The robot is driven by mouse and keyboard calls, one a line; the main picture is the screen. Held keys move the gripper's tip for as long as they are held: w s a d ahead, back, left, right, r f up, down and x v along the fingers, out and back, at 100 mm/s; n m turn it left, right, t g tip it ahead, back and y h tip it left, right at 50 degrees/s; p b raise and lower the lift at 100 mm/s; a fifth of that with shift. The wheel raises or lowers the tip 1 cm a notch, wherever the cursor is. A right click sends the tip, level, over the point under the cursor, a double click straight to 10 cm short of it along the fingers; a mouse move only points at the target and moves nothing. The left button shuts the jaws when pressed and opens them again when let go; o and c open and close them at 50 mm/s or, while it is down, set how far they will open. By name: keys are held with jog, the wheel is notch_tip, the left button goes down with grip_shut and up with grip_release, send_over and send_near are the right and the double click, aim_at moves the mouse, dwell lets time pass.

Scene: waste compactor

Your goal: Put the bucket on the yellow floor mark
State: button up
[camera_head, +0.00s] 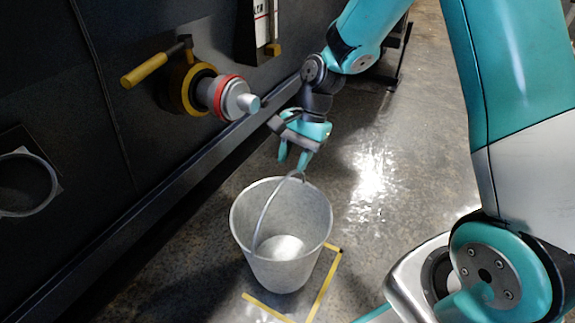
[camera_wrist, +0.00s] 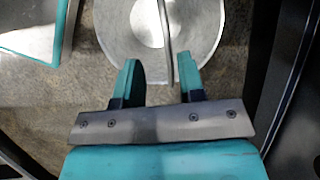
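The grey metal bucket (camera_head: 300,258) stands upright on the floor, or very close to it, beside the press wall. Its thin handle (camera_head: 266,212) is raised, with its top just under my gripper (camera_head: 294,160). The yellow floor mark (camera_head: 321,290) shows as a corner of lines in front and to the right of the bucket; the bucket hides the rest. In the wrist view my gripper (camera_wrist: 159,68) has its fingers apart, with the bucket (camera_wrist: 110,20) beyond them. The handle (camera_wrist: 168,35) runs between the fingertips; contact is not clear.
A dark machine wall (camera_head: 60,90) runs along the left. A yellow-handled valve (camera_head: 144,70) and a red-ringed pipe fitting (camera_head: 228,96) stick out above the bucket. The floor (camera_head: 370,185) to the right of the bucket is clear.

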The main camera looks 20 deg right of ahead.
jog(key=s+a+r+n+p, duration=0.1)
jog(key=s+a+r+n, duration=0.1)
jog(key=s+r+n, duration=0.35)
jog(key=s+a+r+n+p, duration=0.1)
jog(key=s+a+r+n, duration=0.15)
jog(key=r, duration=0.65)
jog(key=s+a+r+n, duration=0.1)
jog(key=s+r+n, duration=0.1)
jog(key=s+n, duration=0.3)
jog(key=s+a+r+n+t, duration=0.1)
jog(key=s+r+n, duration=0.2)
jog(key=s, duration=0.3)
jog(key=shift+s+a+n, duration=0.4)
jog(key=shift+n, duration=0.5)
jog(key=shift+c, duration=0.2)
